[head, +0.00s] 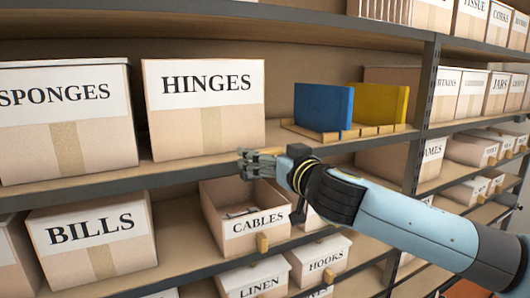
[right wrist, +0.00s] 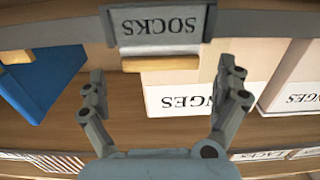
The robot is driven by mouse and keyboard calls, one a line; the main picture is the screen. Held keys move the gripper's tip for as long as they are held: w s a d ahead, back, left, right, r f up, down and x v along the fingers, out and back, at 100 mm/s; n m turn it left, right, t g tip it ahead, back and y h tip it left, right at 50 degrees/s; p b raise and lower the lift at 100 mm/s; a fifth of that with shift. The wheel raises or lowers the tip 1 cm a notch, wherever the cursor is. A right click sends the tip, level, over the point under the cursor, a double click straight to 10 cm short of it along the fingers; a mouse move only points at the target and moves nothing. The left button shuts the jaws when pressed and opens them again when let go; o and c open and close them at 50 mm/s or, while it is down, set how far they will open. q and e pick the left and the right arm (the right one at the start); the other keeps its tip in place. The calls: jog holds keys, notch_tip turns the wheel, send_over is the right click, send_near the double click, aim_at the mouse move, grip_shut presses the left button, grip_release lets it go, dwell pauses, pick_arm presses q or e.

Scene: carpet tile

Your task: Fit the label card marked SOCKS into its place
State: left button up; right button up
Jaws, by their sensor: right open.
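The label card marked SOCKS (right wrist: 156,26) shows upside down at the top of the right wrist view. It is in shade, between the side walls of a grey holder (right wrist: 209,22) on the shelf edge. A pale strip and a wooden tab (right wrist: 160,64) show along its edge nearest my gripper. My right gripper (right wrist: 164,78) is open, its fingers apart on either side of the tab and clear of the card. In the head view my right gripper (head: 246,162) is at the shelf edge and the card cannot be made out. My left gripper is not in view.
The HINGES box (head: 205,122) stands behind my right gripper, with SPONGES (head: 66,130) to its left. A blue item (head: 323,107) and a yellow one (head: 377,103) stand to the right. Below is the open CABLES bin (head: 258,226). A metal upright (head: 428,90) stands right.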

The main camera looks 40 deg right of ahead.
aim_at(266, 151)
jog(key=x, duration=0.3)
jog(key=shift+w+p, duration=0.15)
jog(key=shift+p, duration=0.25)
jog(key=shift+c, duration=0.8)
jog(key=c, duration=0.6)
jog(key=shift+o, duration=0.2)
